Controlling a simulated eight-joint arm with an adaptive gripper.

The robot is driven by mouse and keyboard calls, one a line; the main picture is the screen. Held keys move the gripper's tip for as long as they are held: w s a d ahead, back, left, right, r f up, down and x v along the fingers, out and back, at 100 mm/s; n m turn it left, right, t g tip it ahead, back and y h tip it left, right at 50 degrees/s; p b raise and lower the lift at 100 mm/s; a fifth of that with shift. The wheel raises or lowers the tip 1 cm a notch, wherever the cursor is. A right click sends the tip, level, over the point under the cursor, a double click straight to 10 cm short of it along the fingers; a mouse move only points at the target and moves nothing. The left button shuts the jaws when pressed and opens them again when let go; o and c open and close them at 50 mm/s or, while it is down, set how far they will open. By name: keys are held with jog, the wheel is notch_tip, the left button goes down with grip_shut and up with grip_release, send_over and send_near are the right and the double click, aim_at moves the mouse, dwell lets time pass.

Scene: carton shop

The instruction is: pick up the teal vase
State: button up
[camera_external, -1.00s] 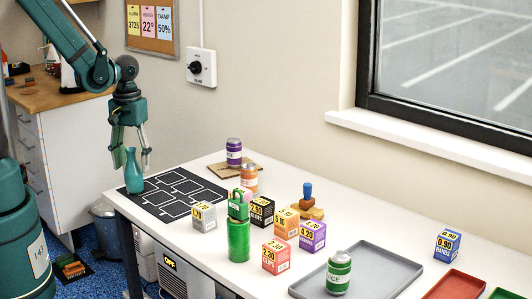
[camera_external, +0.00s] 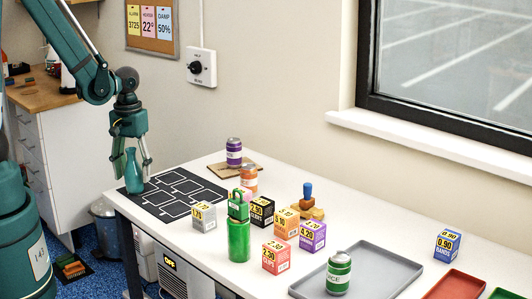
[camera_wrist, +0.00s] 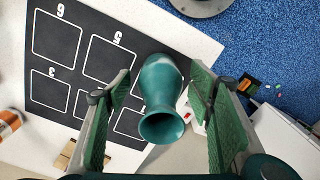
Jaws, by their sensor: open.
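The teal vase (camera_external: 133,173) stands upright near the left end of the white table, at the corner of the black mat (camera_external: 178,190). In the wrist view the vase (camera_wrist: 160,85) shows from above, its round mouth toward the camera. My gripper (camera_external: 132,166) is open, with its fingers on either side of the vase's neck in the external view. In the wrist view my gripper (camera_wrist: 160,118) has its two green pads apart, with visible gaps between them and the vase. The vase's base is partly hidden in the wrist view.
A green bottle (camera_external: 239,238), several small price-marked boxes (camera_external: 276,255) and an orange can (camera_external: 249,179) stand right of the mat. A grey tray (camera_external: 385,275) holds a green can (camera_external: 338,273). The table edge and blue floor (camera_wrist: 255,40) lie close to the vase.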

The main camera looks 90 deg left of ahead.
jog(key=shift+f, duration=1.3)
jog(key=c, duration=1.1)
